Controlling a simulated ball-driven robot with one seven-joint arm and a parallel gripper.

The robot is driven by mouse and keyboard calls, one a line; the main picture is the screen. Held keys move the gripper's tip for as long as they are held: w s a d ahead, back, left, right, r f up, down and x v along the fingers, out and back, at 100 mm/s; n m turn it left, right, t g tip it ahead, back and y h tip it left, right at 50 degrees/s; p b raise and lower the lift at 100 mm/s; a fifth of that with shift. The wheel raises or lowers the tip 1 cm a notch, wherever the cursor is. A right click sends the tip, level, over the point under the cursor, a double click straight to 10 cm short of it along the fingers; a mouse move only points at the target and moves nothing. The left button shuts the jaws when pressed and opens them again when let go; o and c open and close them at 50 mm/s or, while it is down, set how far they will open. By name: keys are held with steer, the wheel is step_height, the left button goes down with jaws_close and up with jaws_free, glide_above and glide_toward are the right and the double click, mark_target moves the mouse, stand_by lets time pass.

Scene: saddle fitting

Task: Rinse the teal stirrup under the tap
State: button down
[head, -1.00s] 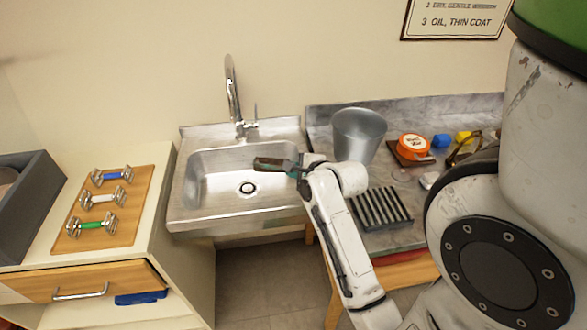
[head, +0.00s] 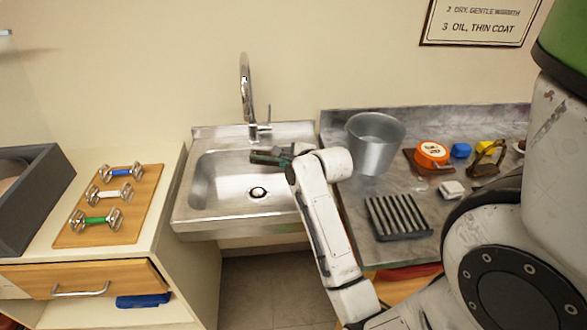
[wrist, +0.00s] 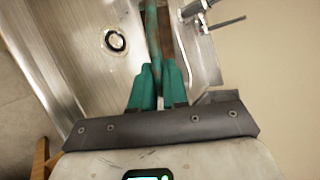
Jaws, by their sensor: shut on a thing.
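My gripper (head: 287,162) is over the right part of the steel sink basin (head: 215,180), shut on the teal stirrup (head: 268,158). The stirrup points left, above the drain and in front of the tap (head: 246,95). In the wrist view, my teal fingers (wrist: 158,88) close on the stirrup (wrist: 155,35), which shows worn teal and a brown part; its far end is cut off by the frame. The tap's base and lever (wrist: 205,15) show at upper right there. The stirrup is apart from the spout, and I see no water running.
Right of the sink, the counter holds a metal bucket (head: 375,143), a black slatted rack (head: 398,217), an orange tin (head: 432,154) and small blocks. Left, a wooden board (head: 70,236) carries several bits above a partly open drawer (head: 85,280).

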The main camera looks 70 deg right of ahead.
mark_target(268, 153)
steer(key=shift+b+x, duration=0.5)
steer(key=shift+x, duration=0.35)
steer(key=shift+w+d+r, duration=0.2)
steer(key=shift+w+r, duration=0.1)
steer(key=shift+w, duration=0.15)
steer(key=shift+w+d+f, duration=0.2)
steer(key=shift+w+d, duration=0.3)
steer(key=shift+w, duration=0.2)
steer(key=shift+w+d+f, duration=0.15)
steer(key=shift+w+d, duration=0.3)
steer(key=shift+w, duration=0.25)
steer(key=shift+s+d, duration=0.1)
steer(key=shift+s+d, duration=0.25)
steer(key=shift+d, duration=0.15)
steer(key=shift+a+p, duration=0.1)
steer(key=shift+p, duration=0.25)
steer(key=shift+w+a, duration=0.35)
steer(key=shift+a, duration=0.05)
